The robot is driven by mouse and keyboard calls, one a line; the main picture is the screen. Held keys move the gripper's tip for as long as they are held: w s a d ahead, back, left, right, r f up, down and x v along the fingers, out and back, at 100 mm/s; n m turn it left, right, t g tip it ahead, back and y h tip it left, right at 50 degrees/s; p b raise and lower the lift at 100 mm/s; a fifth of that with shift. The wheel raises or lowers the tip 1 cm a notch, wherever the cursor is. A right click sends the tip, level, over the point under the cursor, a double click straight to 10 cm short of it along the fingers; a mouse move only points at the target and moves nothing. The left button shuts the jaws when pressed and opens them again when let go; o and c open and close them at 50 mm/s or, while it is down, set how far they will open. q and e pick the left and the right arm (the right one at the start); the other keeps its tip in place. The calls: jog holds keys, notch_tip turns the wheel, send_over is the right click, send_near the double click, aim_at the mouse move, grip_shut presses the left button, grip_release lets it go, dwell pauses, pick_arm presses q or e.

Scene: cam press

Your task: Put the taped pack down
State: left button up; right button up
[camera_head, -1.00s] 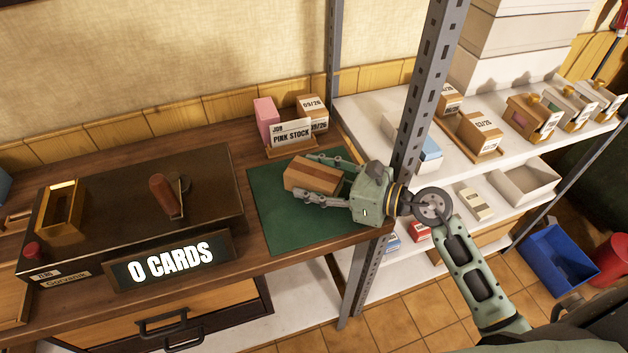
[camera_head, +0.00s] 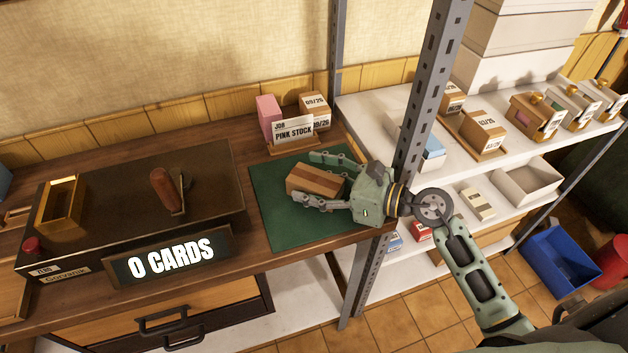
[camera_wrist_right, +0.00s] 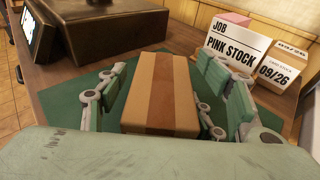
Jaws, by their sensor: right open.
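The taped pack (camera_head: 316,180), a brown cardboard block with a darker tape band, lies on the green mat (camera_head: 280,228). My right gripper (camera_head: 314,180) is open around it, with one finger on the far side and one on the near side. The right wrist view shows the pack (camera_wrist_right: 162,88) between the spread fingers, with gaps on both sides. The palm is at the pack's right end in the head view. My left gripper is not in view.
A black press (camera_head: 130,205) with a lever stands left of the mat, behind a "0 CARDS" sign (camera_head: 172,260). A "PINK STOCK" card (camera_head: 294,134) and boxes stand behind the mat. A grey shelf post (camera_head: 425,90) rises close to my right wrist.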

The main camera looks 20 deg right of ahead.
jog(key=shift+d+f, duration=0.2)
jog(key=shift+f, duration=0.2)
jog(key=shift+r+p, duration=0.4)
jog(key=shift+p, duration=0.1)
jog(key=shift+s+d+r, duration=0.1)
jog(key=shift+d+r, duration=0.1)
jog(key=shift+d, duration=0.05)
jog(key=b+v, duration=0.2)
jog(key=v, duration=0.8)
jog(key=shift+s+r+b, duration=0.1)
jog(key=shift+b, duration=0.25)
jog(key=shift+s+d+r, duration=0.3)
jog(key=shift+s+d, duration=0.1)
jog(key=shift+d, duration=0.15)
